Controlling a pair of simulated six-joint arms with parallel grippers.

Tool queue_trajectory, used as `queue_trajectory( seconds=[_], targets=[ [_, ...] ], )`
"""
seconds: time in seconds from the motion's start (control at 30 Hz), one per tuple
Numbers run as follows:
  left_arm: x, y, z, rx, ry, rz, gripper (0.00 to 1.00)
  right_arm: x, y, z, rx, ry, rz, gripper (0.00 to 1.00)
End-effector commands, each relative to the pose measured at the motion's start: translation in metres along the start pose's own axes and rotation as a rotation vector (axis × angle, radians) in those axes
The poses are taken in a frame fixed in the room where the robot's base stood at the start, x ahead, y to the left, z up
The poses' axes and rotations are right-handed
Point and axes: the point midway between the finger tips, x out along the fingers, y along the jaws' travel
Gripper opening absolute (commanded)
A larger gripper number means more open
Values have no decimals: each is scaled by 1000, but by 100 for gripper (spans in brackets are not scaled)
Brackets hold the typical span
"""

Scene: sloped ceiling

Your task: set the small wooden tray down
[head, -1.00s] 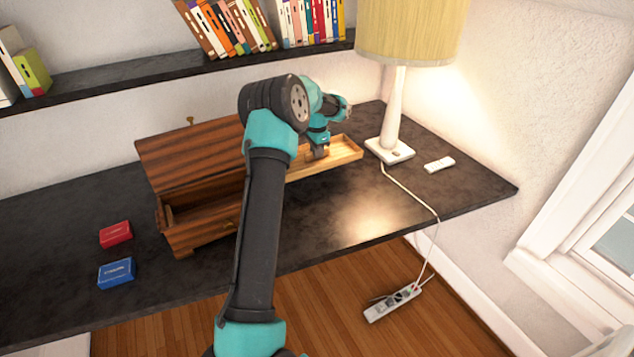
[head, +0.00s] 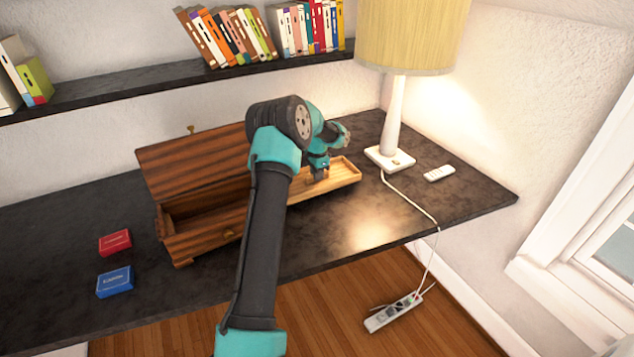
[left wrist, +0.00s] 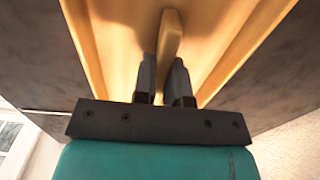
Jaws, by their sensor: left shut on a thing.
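The small wooden tray (head: 343,176) is a shallow, light wood tray over the dark desk, between the chest and the lamp. My left gripper (head: 319,175) is above it, shut on its upright wooden grip. In the left wrist view the tray (left wrist: 110,40) fills the upper middle, and the fingers (left wrist: 166,72) close on the grip. The tray looks level and at or very near the desktop; I cannot tell if it touches. Its left part is hidden behind my arm. My right gripper is not in view.
An open wooden chest (head: 205,238) with its lid raised stands left of the tray. A lamp (head: 392,130) stands close behind the tray's right end, with a remote (head: 439,173) beyond. Red (head: 115,242) and blue (head: 115,281) boxes lie at left. The desk front right of my arm is clear.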

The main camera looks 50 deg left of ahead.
Motion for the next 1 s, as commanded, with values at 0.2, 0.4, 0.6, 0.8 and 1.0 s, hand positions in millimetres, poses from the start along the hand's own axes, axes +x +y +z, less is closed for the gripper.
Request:
queue_trajectory(
  seconds=[0.2,0.4,0.6,0.8,1.0],
  targets=[
    [27,0,0,0,-2,2,0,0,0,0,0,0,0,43],
    [35,0,0,0,0,0,0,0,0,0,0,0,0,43],
    [36,0,0,0,0,1,0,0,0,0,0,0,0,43],
    [38,0,0,0,-1,1,21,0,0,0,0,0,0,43],
    [38,0,0,0,-1,1,38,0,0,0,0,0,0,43]
  ],
)
